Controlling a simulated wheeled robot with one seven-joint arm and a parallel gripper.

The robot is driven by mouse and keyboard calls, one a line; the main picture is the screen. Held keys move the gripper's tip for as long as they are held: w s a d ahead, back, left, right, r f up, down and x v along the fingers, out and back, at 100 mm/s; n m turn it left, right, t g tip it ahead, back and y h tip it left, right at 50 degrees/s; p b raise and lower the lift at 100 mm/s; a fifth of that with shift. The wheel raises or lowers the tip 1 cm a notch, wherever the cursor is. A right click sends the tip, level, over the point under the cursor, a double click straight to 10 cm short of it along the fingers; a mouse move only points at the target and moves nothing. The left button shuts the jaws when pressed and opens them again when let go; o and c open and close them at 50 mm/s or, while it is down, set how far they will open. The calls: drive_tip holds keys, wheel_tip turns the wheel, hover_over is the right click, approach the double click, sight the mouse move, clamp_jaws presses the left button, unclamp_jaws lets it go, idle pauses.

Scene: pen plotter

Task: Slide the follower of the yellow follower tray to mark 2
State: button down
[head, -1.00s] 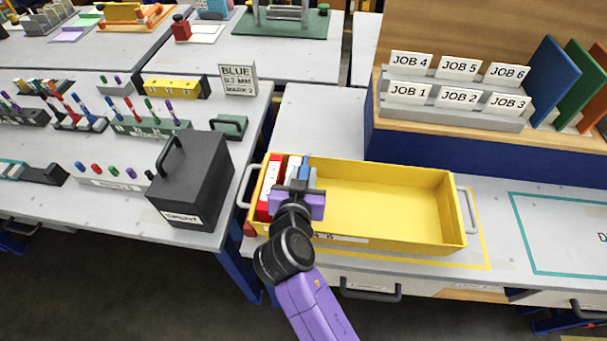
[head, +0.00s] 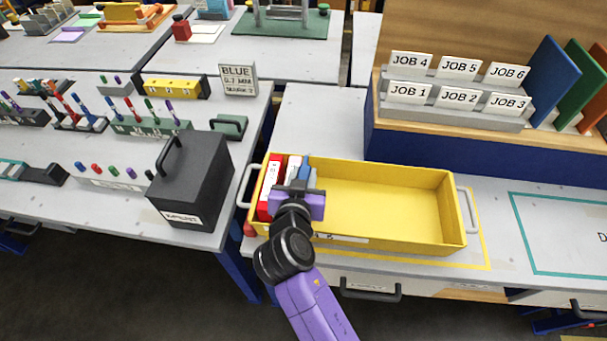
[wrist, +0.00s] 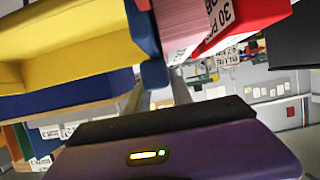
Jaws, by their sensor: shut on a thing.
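The yellow follower tray (head: 390,205) sits on the right-hand bench, with a grey handle at each end. At its left end stand a red box (head: 268,188) and a pale card stack (head: 293,168). The blue follower (head: 306,168) is just right of the stack. My gripper (head: 297,188) is over the tray's left part, shut on the blue follower, and hides its lower part. In the wrist view, the blue follower (wrist: 153,75) is between the fingers, beside the pinkish stack (wrist: 183,25). The marks on the tray's front label are mostly hidden by my arm.
The tray is empty right of the follower. A job card rack (head: 458,105) stands behind it. A dark box (head: 190,185) with a handle stands on the left bench, across a gap. A teal outline (head: 560,235) marks clear bench at right.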

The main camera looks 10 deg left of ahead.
drive_tip(key=shift+a, duration=0.1)
drive_tip(key=shift+a+f+b, duration=0.15)
drive_tip(key=shift+a+b, duration=0.25)
drive_tip(key=shift+b, duration=0.3)
drive_tip(key=shift+a, duration=0.2)
drive_tip(key=c, duration=1.1)
unclamp_jaws()
drive_tip(key=b+v, duration=0.1)
drive_tip(key=v, duration=0.7)
